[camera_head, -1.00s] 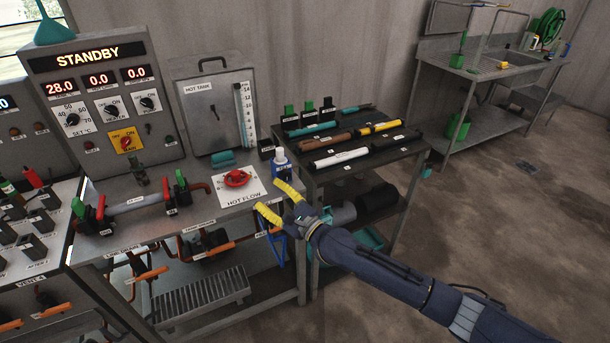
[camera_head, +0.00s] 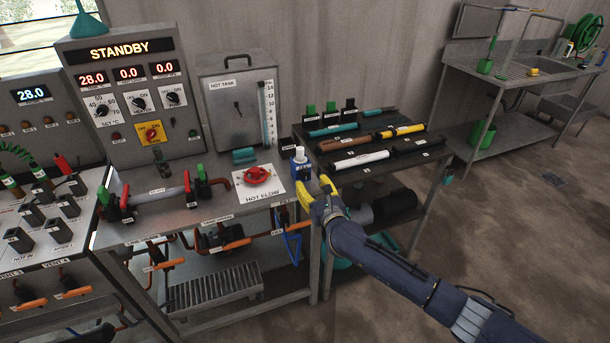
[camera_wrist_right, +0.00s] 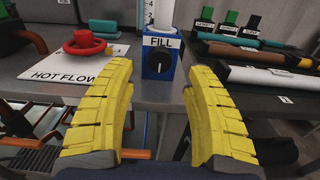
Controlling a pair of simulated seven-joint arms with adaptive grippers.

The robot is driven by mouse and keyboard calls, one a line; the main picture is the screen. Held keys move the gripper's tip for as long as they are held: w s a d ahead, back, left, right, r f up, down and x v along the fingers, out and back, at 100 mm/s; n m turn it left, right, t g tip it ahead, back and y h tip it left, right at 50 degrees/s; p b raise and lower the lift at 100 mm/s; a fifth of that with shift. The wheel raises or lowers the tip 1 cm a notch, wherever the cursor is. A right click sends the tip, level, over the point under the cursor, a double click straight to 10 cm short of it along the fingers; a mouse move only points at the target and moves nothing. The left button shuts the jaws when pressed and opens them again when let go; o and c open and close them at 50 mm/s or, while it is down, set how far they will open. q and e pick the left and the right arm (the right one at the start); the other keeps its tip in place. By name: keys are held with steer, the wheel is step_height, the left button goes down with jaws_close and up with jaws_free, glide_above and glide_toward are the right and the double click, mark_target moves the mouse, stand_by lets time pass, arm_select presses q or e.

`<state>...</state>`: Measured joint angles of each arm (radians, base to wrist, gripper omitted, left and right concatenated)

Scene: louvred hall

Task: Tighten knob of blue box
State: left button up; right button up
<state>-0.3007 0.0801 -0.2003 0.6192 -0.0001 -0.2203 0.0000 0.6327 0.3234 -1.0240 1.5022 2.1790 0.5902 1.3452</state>
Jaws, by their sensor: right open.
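The blue box (camera_head: 298,173) stands at the right end of the grey bench, with a white cylinder on top. In the right wrist view the blue box (camera_wrist_right: 151,66) faces me, with a "FILL" label and a black round knob (camera_wrist_right: 160,61) carrying a white mark. My right gripper (camera_head: 317,192) has yellow fingers and is just in front of the box in the head view. In the wrist view the right gripper (camera_wrist_right: 158,100) is open and empty, its fingers spread to either side below the knob, apart from the box. My left gripper is not in view.
A red valve wheel (camera_head: 258,176) on a white "HOT FLOW" plate lies left of the box. A dark rack (camera_head: 345,183) with several tubes stands to the right. A blue-framed part (camera_head: 291,241) hangs below the bench edge. The floor at right is open.

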mark_target(306, 176)
steer(key=shift+x, duration=2.75)
steer(key=shift+o, duration=0.2)
jaws_close()
